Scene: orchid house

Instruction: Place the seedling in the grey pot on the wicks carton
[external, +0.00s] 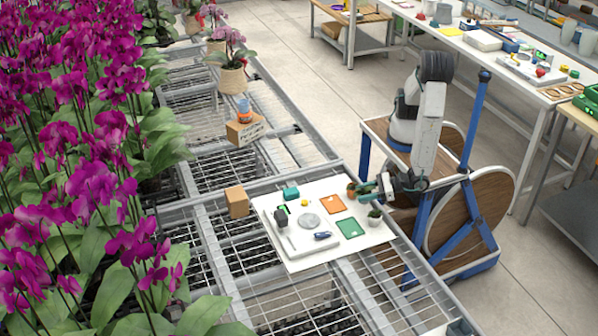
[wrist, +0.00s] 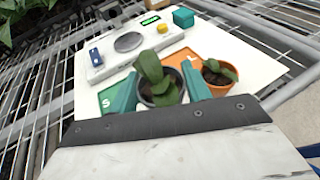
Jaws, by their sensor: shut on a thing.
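The seedling (wrist: 157,72) is a green plant with thick leaves in a dark grey pot (wrist: 160,96). In the wrist view the pot sits between the two teal fingers of my gripper (wrist: 161,93), which is shut on it. In the external view the grey pot (external: 374,220) is at the right edge of the white board, below my gripper (external: 372,195). I cannot tell whether it touches the board. A plain brown carton (external: 237,202) stands left of the board; another brown carton (external: 240,136) with a white label is farther back. I cannot read which is wicks.
A terracotta pot (wrist: 216,77) with a plant is close beside the grey pot. The white board (external: 290,253) holds an orange mat (external: 333,204), a green mat (external: 350,228), a teal box (external: 291,193) and a round plate (external: 309,220). Orchids (external: 95,185) crowd the left.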

